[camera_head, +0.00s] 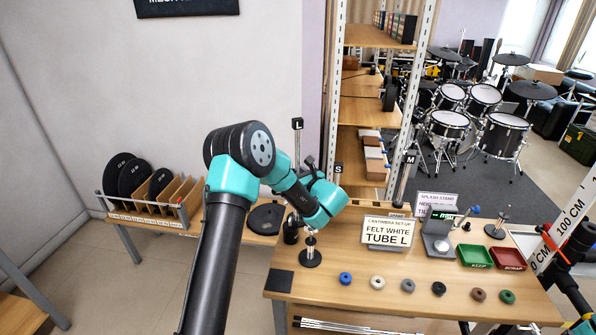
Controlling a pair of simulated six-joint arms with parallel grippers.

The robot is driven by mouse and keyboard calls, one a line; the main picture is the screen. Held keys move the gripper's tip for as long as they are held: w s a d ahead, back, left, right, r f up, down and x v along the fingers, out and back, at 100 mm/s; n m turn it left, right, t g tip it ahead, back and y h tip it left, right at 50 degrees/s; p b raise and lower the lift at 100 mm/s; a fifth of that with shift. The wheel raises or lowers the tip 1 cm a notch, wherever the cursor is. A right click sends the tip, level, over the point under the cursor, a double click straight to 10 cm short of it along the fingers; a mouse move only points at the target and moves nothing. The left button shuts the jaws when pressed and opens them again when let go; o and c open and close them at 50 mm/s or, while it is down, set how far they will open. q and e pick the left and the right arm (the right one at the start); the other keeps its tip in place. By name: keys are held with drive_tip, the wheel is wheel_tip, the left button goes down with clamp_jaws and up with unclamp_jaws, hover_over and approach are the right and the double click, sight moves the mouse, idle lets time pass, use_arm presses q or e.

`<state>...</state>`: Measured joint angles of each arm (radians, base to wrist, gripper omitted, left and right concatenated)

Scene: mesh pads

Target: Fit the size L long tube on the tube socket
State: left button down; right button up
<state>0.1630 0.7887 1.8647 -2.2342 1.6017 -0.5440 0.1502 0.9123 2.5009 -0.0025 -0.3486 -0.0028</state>
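A short metal post on a round black base (311,258) stands at the table's left. A similar post on a black base (495,231) stands at the back right. I cannot tell which is the tube socket.
Several coloured rings, including a blue one (345,278) and a green one (507,296), line the table front. A green tray (474,265), a red tray (508,268) and a grey device (438,245) stand behind. A tall "100 CM" scale (572,214) slants at the right.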

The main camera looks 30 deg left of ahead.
use_arm(q)
drive_tip(key=shift+f, duration=0.2)
drive_tip(key=c, duration=1)
unclamp_jaws()
drive_tip(key=shift+o, duration=0.2)
drive_tip(key=shift+d, duration=0.1)
drive_tip(key=v, duration=1.7)
drive_tip(key=shift+s+d+f, duration=0.1)
drive_tip(key=shift+s+d, duration=0.05)
